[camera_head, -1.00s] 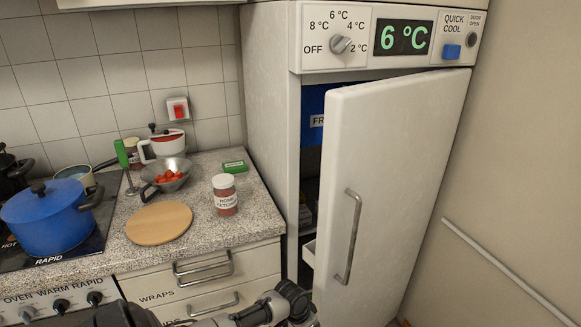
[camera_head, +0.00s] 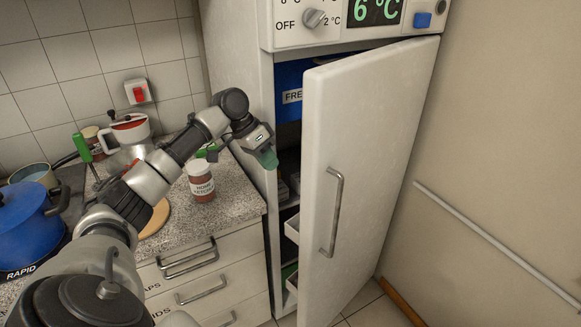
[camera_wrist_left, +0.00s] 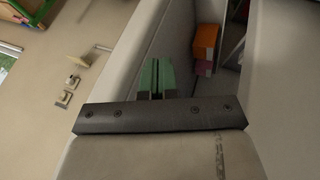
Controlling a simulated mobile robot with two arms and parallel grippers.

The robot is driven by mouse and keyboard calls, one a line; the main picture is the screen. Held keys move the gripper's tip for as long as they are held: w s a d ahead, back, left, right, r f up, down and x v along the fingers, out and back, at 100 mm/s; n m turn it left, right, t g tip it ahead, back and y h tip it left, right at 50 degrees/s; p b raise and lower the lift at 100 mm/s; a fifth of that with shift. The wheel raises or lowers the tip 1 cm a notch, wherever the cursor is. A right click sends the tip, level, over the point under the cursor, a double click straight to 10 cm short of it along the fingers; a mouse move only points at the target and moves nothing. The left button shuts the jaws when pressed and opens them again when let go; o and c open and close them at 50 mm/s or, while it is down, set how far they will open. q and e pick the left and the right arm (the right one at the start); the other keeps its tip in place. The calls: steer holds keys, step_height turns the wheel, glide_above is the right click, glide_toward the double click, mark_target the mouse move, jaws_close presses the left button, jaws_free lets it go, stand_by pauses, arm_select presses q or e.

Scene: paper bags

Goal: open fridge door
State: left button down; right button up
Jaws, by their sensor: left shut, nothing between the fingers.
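The white fridge door (camera_head: 370,140) stands partly open, with a gap along its left side. Its metal handle (camera_head: 334,212) is on the door's front near the left edge. The fridge body (camera_head: 244,90) stands behind and to the left of the door. My left gripper (camera_head: 268,160) is shut and empty, held at the gap left of the door and away from the handle. Its green fingers (camera_wrist_left: 157,76) show in the left wrist view, pointing towards the gap, beside a pale panel. Whether they touch the door cannot be told. My right gripper is out of view.
Inside the fridge are a blue freezer compartment (camera_head: 291,85) and white drawers or shelves (camera_head: 291,228). A ketchup jar (camera_head: 201,181) stands on the counter (camera_head: 234,192) under my left arm. A blue pot (camera_head: 25,220) is at the left. A wall is at the right.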

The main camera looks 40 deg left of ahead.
arm_select(q)
steer(key=a+r, duration=0.4)
steer(key=r, duration=0.2)
steer(key=w+d+f+t+p, duration=0.1)
steer(key=w+d+f+p, duration=0.1)
steer(key=d+f+p, duration=0.2)
steer(key=d+f, duration=0.3)
steer(key=d, duration=0.2)
steer(key=shift+f+h+p, duration=0.25)
steer(key=shift+h+p, duration=0.05)
steer(key=shift+h, duration=0.1)
steer(key=shift+w+d, duration=0.1)
steer(key=shift+d, duration=0.1)
